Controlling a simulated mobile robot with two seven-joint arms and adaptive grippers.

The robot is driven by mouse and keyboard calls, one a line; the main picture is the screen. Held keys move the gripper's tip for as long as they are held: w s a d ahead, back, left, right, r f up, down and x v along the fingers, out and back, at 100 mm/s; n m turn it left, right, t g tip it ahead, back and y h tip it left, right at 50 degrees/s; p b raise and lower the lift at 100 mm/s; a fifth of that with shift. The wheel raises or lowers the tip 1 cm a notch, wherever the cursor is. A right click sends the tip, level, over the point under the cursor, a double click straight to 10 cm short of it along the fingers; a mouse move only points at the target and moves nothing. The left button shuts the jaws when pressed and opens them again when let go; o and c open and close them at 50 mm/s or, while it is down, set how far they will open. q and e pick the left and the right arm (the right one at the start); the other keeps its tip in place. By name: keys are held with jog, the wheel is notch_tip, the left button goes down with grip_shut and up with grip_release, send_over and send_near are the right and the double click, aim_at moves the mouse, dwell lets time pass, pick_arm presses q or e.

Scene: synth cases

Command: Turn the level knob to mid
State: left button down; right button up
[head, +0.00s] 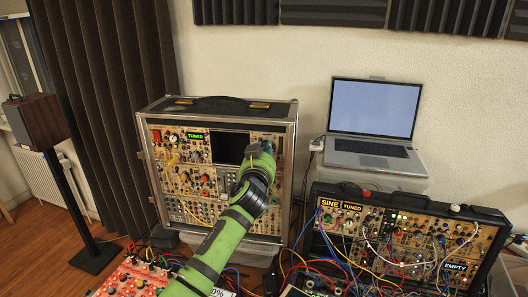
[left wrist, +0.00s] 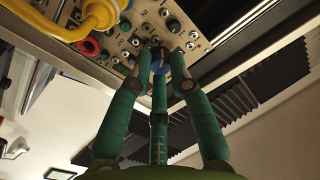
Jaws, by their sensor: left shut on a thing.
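My left gripper (head: 265,150) reaches up to the upper right part of the panel of the tall modular rack (head: 291,165). The gripper is shut on this knob. A light pointer line shows on the knob, but I cannot read its setting or any label by it. In the head view the hand and wrist hide most of the knob. My right gripper is not in view.
Several small knobs and jacks sit close around the fingers. A laptop (head: 372,105) stands to the right, above a second cabled case (head: 490,222). A red module (head: 130,280) lies at the front left.

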pick_arm(q)
jog(key=m, duration=0.5)
jog(key=shift+f+m, duration=0.15)
jog(key=shift+m, duration=0.15)
jog(key=m, duration=0.3)
jog(key=shift+a+m, duration=0.1)
jog(key=shift+m, duration=0.3)
jog(key=m+p, duration=0.1)
jog(key=m, duration=0.1)
jog(key=shift+m, duration=0.4)
jog(key=m+p, duration=0.1)
jog(key=m, duration=0.4)
jog(key=shift+m+h, duration=0.3)
jog(key=m, duration=0.3)
jog(key=shift+m+p, duration=0.3)
jog(key=shift+r+m, duration=0.2)
jog(key=shift+m, duration=1.6)
jog(key=c, duration=1.1)
grip_release()
jog(key=shift+c, duration=0.2)
